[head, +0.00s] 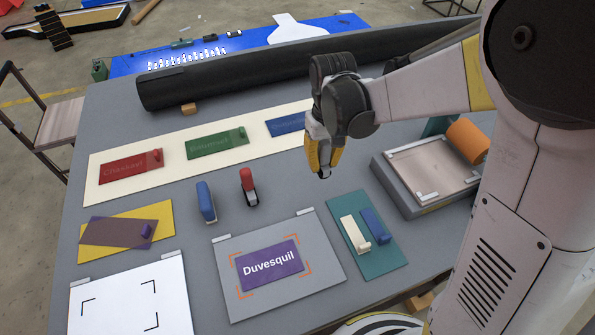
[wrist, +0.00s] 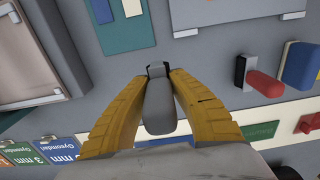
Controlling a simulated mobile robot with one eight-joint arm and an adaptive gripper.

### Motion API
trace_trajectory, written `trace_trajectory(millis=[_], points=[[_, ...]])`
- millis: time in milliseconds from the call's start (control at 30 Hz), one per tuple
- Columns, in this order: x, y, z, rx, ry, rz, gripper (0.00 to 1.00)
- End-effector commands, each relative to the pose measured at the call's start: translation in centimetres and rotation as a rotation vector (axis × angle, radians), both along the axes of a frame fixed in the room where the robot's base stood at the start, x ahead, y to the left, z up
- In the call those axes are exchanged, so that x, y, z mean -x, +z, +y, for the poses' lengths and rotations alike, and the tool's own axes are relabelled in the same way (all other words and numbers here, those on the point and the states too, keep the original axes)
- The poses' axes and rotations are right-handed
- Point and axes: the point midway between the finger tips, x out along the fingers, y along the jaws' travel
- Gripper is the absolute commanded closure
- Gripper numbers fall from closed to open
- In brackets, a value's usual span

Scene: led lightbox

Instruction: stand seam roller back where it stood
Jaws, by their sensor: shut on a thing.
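My gripper (head: 322,168) is above the grey table, right of the red-handled tool and behind the teal board. In the wrist view its yellow fingers (wrist: 157,112) are shut on a grey, rounded handle with a dark end, which I take to be the seam roller (wrist: 159,105). The roller lies between both fingers; its lower part and its height above the table are unclear. In the head view the fingers mostly hide it. A red-handled tool (head: 248,186) and a blue block-like tool (head: 206,202) stand side by side on the table.
The teal board (head: 378,262) carries a cream and a blue piece. A grey panel (head: 321,262) holds the purple "Duvesquil" sheet (head: 269,268). A long cream board (head: 115,187) with coloured sheets and a black roll (head: 250,75) lie behind. Bare table shows right of the red-handled tool.

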Motion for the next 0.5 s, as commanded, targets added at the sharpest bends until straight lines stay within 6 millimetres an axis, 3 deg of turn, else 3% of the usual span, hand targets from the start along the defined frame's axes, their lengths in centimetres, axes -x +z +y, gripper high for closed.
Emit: trace_trajectory(millis=[33, 233, 500], points=[[-0.7, -1.2, 1.3, 0.0, 0.004, 0.0, 1.0], [-3.0, -3.9, 5.3, 0.0, 0.003, 0.0, 1.0], [-4.0, -5.3, 7.1, 0.0, 0.0, 0.0, 1.0]])
